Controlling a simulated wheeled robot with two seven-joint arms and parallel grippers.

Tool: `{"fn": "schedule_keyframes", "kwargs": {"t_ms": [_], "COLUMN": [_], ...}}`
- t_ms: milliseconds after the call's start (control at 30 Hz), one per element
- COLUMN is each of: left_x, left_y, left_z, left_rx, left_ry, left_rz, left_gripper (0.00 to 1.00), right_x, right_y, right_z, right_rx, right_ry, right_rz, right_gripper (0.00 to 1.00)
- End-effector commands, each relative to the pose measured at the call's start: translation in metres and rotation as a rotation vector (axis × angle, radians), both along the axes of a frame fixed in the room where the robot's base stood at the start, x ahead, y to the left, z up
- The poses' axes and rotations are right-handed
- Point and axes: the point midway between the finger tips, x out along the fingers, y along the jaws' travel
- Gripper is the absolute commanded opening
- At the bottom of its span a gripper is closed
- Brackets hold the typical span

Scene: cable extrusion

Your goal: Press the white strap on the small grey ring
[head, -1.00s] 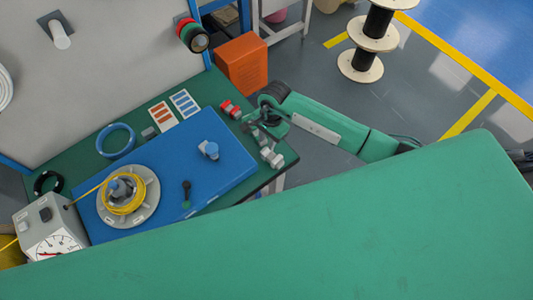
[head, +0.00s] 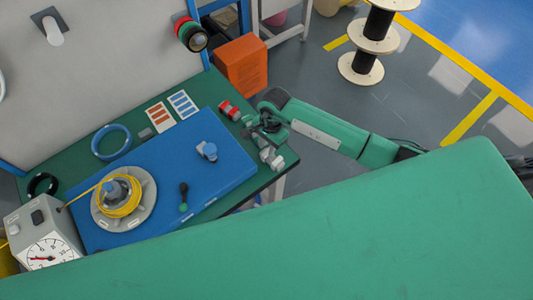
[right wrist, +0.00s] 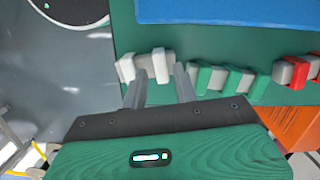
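A small block with white straps and a grey middle (right wrist: 145,66) lies on the green table near its edge; it also shows in the head view (head: 271,158). My right gripper (right wrist: 160,74) is open in the right wrist view, its two fingers around the right-hand white strap (right wrist: 162,65). I cannot tell whether they touch it. In the head view my right gripper (head: 263,136) is over the table's right end, its fingers partly hidden. I cannot make out for certain a separate small grey ring. My left gripper is not in view.
Green-strapped (right wrist: 220,80) and red-strapped (right wrist: 297,71) pieces lie beside the white one. The blue board (head: 165,165) carries a grey reel (head: 148,205) with yellow cable. An orange bin (head: 241,64) stands behind the table. A large green surface fills the foreground.

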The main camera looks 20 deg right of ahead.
Motion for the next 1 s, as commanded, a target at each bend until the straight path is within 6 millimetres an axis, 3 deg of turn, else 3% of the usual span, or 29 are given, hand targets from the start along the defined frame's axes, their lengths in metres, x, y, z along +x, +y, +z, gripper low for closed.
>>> {"fn": "schedule_keyframes", "kwargs": {"t_ms": [1000], "left_x": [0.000], "left_y": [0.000], "left_z": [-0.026], "left_rx": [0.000], "left_ry": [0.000], "left_rz": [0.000], "left_gripper": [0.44], "right_x": [0.000], "right_y": [0.000], "right_z": [-0.027], "right_rx": [-0.001], "right_ry": [0.000], "right_rz": [0.000], "right_gripper": [0.29]}}
